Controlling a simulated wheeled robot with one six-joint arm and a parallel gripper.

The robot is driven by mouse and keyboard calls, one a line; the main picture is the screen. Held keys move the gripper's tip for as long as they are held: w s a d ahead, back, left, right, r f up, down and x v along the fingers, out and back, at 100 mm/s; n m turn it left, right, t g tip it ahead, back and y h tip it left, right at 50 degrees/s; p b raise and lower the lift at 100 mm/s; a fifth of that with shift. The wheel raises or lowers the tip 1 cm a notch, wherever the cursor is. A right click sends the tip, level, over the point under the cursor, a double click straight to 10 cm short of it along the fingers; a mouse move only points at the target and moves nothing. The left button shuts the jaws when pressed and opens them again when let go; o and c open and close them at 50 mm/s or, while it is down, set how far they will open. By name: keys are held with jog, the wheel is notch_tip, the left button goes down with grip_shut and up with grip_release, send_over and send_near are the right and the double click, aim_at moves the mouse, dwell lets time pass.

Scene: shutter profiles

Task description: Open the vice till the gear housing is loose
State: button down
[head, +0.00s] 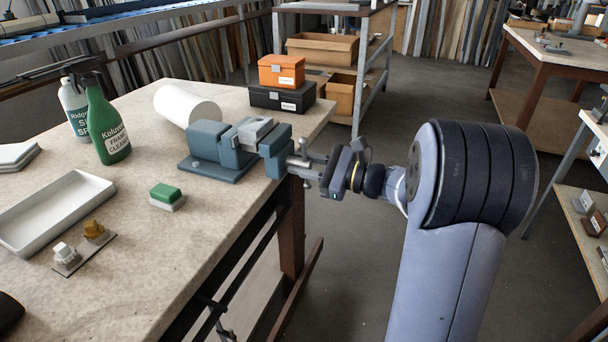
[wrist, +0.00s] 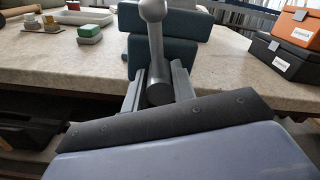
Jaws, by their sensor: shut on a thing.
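The teal vice (head: 213,150) is fixed at the right edge of the bench. The light grey gear housing (head: 254,131) sits between its jaws, and no gap shows beside it. The vice's grey handle (head: 304,163) is at the near right end of the screw. My gripper (head: 318,172) reaches in from the right and is shut on the handle. In the wrist view the handle (wrist: 155,45) stands upright with a ball at its top, its thick hub between my fingers. The vice body (wrist: 187,55) is behind it; the housing is barely visible there.
A green spray bottle (head: 106,125), a white tray (head: 50,212) and a green-topped block (head: 166,196) stand left on the bench. A white roll (head: 187,107) lies behind the vice. Orange (head: 282,71) and black (head: 282,96) boxes stand at the far corner. Floor is open right of the bench.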

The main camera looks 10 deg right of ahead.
jog(key=n+b, duration=0.5)
jog(key=b, duration=0.1)
jog(key=shift+f+n, duration=0.3)
jog(key=shift+n, duration=0.1)
jog(key=n+b, duration=0.3)
jog(key=b, duration=0.1)
jog(key=shift+r+n, duration=0.1)
jog(key=shift+n, duration=0.2)
jog(key=shift+r+n+b, duration=0.1)
jog(key=shift+n+b, duration=0.5)
jog(key=shift+r, duration=0.15)
jog(key=c, duration=1.2)
grip_release()
jog(key=shift+a, duration=0.1)
jog(key=shift+o, duration=0.2)
jog(key=p+v, duration=0.2)
jog(key=v, duration=0.8)
jog(key=shift+s+d, duration=0.2)
jog(key=shift+d, duration=0.15)
